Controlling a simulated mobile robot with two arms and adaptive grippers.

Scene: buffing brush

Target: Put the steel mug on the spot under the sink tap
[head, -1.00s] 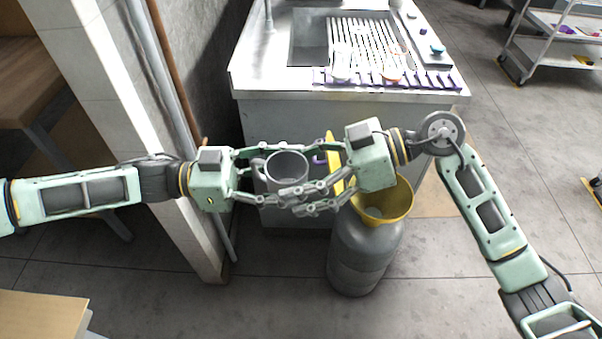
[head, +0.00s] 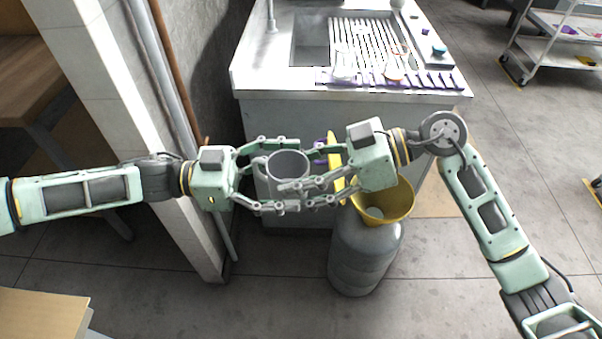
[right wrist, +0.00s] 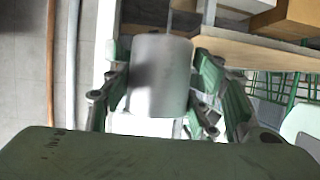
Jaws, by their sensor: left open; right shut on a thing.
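The steel mug (head: 288,163), a grey cylinder with its open top up, is held in the air in front of the sink counter in the head view. My right gripper (head: 303,169) is shut on it from the right. My left gripper (head: 294,175) is open, its fingers spread on both sides of the mug. The mug's side (right wrist: 160,75) fills the space between the right fingers in the right wrist view. The sink tap (head: 271,17) stands at the left of the sink basin (head: 312,45); the spot below it cannot be made out.
The sink counter (head: 262,84) has a slatted drainboard (head: 362,42) with small items and a purple-edged strip along its front. A yellow funnel (head: 397,202) sits on a grey canister (head: 362,257) below my right gripper. A wall pillar (head: 113,105) stands left; a trolley (head: 560,48) is far right.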

